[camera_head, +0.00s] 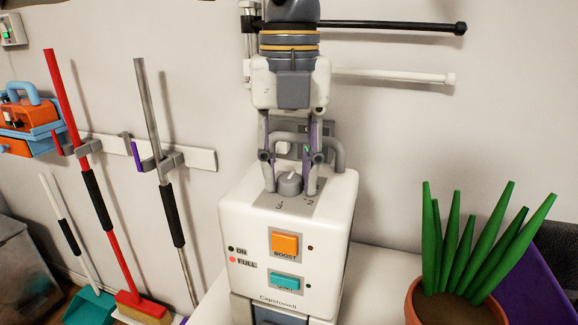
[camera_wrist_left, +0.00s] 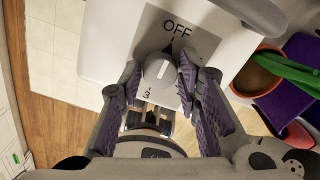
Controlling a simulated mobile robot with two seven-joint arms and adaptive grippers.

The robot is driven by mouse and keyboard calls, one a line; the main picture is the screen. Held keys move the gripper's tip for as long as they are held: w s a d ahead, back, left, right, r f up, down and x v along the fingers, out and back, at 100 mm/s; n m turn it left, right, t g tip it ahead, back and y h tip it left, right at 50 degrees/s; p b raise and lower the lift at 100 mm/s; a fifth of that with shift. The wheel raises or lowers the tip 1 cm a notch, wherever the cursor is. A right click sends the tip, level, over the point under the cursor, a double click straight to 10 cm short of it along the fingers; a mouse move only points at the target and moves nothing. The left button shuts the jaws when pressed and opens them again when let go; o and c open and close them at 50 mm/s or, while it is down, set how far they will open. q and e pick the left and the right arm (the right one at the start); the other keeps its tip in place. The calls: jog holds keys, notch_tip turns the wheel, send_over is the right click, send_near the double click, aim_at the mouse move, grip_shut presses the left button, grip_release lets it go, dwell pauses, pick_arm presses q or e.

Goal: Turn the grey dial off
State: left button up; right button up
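The grey dial (camera_head: 290,183) sits on the sloped top of a white dryer unit (camera_head: 255,213), on a grey plate marked with numbers. In the left wrist view the round dial (camera_wrist_left: 160,69) has a pale line across its face. The "OFF" mark is beyond it and a "3" is on its near left side. My left gripper (camera_head: 289,188) reaches down over the dial. Its fingers are apart, one on each side of the dial; I cannot tell whether they touch it. My right gripper is in neither view.
An orange BOOST button (camera_head: 284,244) and a teal button (camera_head: 285,281) are on the unit's front. A grey pipe (camera_head: 338,155) stands behind the dial. A potted plant (camera_head: 468,250) is at right. A broom (camera_head: 96,190) and other poles hang at left. White and black rods stick out above.

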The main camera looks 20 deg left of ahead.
aim_at(289, 178)
pick_arm(q)
jog(key=shift+o, duration=1)
jog(key=shift+r, duration=0.1)
notch_tip(289, 178, up, 12)
